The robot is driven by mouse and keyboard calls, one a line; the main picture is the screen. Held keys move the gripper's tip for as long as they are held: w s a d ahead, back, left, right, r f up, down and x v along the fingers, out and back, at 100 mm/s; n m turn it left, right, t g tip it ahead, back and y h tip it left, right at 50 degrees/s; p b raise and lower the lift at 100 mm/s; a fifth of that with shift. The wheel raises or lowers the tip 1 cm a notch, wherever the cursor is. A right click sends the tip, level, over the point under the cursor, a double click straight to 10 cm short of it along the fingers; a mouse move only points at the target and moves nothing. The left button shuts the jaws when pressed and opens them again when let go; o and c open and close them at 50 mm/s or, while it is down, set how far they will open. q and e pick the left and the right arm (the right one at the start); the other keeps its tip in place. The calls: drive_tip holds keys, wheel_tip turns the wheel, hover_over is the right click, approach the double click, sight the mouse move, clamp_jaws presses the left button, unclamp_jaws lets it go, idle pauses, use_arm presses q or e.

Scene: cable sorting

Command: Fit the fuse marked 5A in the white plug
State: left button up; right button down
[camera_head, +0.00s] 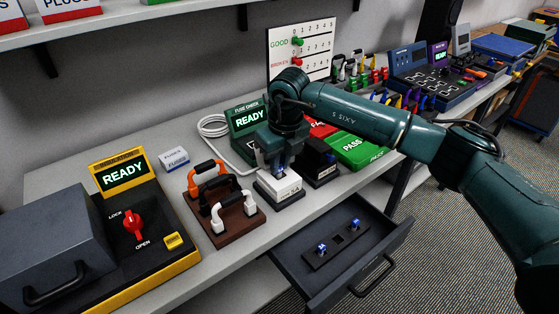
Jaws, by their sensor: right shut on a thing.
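The white plug (279,188) sits in a dark holder on the bench, near the middle of the camera_head view. My right gripper (281,171) points down just above it and is shut on a small fuse, mostly hidden between the fingers. Whether the fuse touches the plug cannot be told. An open drawer (300,280) below the bench has a dark strip with two blue fuses, one at the left (321,249) and one at the right (354,224), and an empty square slot between them. Their markings are too small to read. My left gripper is out of view.
A black plug (319,157) stands right behind the white plug. A rack (233,226) with orange, black and white handles is to the left. The fuse check box (245,121) reads READY behind. A green PASS tray (360,148) lies right; a FUSES box (173,159) lies left.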

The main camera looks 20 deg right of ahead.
drive_tip(key=c, duration=0.8)
unclamp_jaws()
drive_tip(key=shift+o, duration=0.2)
drive_tip(key=shift+r+p, duration=0.8)
drive_tip(key=shift+r, duration=0.55)
drive_tip(key=shift+r+p, duration=1.55)
drive_tip(key=shift+r, duration=1.2)
drive_tip(key=shift+f, duration=0.1)
